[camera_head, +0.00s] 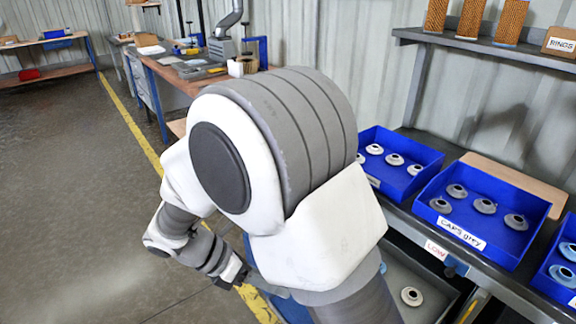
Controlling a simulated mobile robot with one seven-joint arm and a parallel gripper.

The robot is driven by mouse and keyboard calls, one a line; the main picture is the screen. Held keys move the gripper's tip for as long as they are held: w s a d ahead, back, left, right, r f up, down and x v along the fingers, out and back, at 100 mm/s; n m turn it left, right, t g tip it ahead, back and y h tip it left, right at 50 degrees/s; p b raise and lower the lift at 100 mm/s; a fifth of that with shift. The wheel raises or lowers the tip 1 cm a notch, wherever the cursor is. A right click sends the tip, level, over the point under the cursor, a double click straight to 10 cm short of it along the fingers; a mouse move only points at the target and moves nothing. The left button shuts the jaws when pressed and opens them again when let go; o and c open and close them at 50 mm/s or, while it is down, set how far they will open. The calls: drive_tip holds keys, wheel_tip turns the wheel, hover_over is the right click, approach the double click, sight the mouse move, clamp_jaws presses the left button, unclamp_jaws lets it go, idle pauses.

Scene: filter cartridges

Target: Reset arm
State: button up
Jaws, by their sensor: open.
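My arm fills the middle of the head view, with its large white and grey joint close to the camera. My gripper (238,275) is the small dark end at the lower middle, low and to the left of the workbench. It is open, and I see nothing held in it. It is partly hidden behind my arm, and its fingers are small in the picture.
Blue bins (475,241) with grey caps stand on a bench at the right, below a shelf (490,48) with orange cartridges. A grey tray (420,278) holding a cap sits lower. A wooden bench (165,84) stands behind. The floor (75,190) at left is clear.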

drive_tip(key=s+d+r+m+t+y, duration=0.2)
drive_tip(key=s+d+r+m+y, duration=0.25)
drive_tip(key=d+r+m, duration=0.65)
drive_tip(key=s+d+r+m+t+y, duration=0.2)
drive_tip(key=s+d+r+m+y, duration=0.3)
drive_tip(key=m, duration=1)
wheel_tip(320, 180, up, 14)
drive_tip(key=d+p, duration=0.1)
drive_tip(key=p, duration=1.1)
drive_tip(key=shift+w+f+t, duration=0.2)
drive_tip(key=shift+w+t, duration=0.05)
drive_tip(key=shift+t, duration=0.05)
